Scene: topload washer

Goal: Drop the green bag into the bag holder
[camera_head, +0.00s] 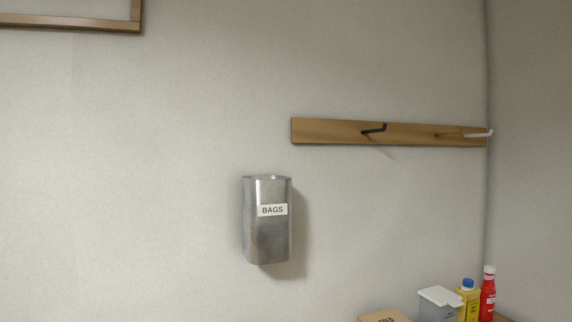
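The bag holder (267,235) is a grey metal bin with an open top, fixed on the wall near the middle of the head view. It carries a white label reading "BAGS". No green bag shows in this view. Neither of my grippers shows, so what they hold cannot be seen.
A wooden rail (335,131) with a dark hook (374,129) and a light hook (478,133) is on the wall at right. Below stand a cardboard box (385,316), a grey container (438,303), a yellow bottle (467,303) and a red bottle (488,295). The wall around the holder is clear.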

